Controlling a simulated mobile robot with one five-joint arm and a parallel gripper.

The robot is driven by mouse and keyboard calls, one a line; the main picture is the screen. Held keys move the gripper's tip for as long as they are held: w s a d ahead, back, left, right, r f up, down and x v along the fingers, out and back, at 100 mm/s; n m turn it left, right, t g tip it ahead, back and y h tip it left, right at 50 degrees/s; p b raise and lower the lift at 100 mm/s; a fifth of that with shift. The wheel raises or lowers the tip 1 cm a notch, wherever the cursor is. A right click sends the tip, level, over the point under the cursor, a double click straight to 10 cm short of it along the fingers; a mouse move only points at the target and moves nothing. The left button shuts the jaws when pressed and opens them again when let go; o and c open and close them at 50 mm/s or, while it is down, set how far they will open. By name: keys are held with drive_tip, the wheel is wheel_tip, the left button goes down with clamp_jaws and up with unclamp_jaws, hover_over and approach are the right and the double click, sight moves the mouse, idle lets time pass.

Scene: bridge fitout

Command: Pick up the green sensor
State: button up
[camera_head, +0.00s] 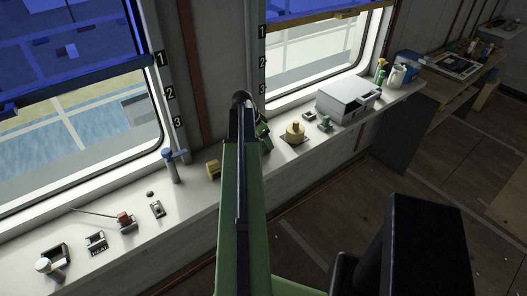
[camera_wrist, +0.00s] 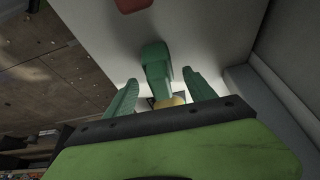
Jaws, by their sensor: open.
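In the wrist view, a green upright piece with a blocky head, which looks like the green sensor (camera_wrist: 157,68), stands on the pale sill. My gripper (camera_wrist: 161,92) is open, with one green finger on each side of this piece. There is visible space between the piece and the fingers, and I see no contact. In the head view, my arm hides much of the sill's middle. A dark green shape (camera_head: 264,138) shows just right of the arm; I cannot tell whether it is the sensor or my gripper.
A yellow knob (camera_head: 295,132), a small green fitting (camera_head: 325,124) and a grey box (camera_head: 345,98) stand right along the sill. Windows border the sill behind.

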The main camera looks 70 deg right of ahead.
drive_tip(key=b+x, duration=0.1)
drive_tip(key=x, duration=0.2)
drive_tip(key=shift+f+b, duration=0.15)
drive_tip(key=shift+b, duration=0.25)
clamp_jaws()
drive_tip(key=shift+r+p, duration=0.3)
wheel_tip(320, 180, up, 4)
drive_tip(key=p, duration=0.4)
drive_tip(key=shift+r, duration=0.2)
drive_tip(key=s+a+r+p, duration=0.6)
drive_tip(key=s+a, duration=0.1)
drive_tip(key=s, duration=0.2)
drive_tip(key=shift+r+p, duration=0.2)
drive_tip(key=shift+p, duration=0.2)
drive_tip(key=shift+s, duration=0.1)
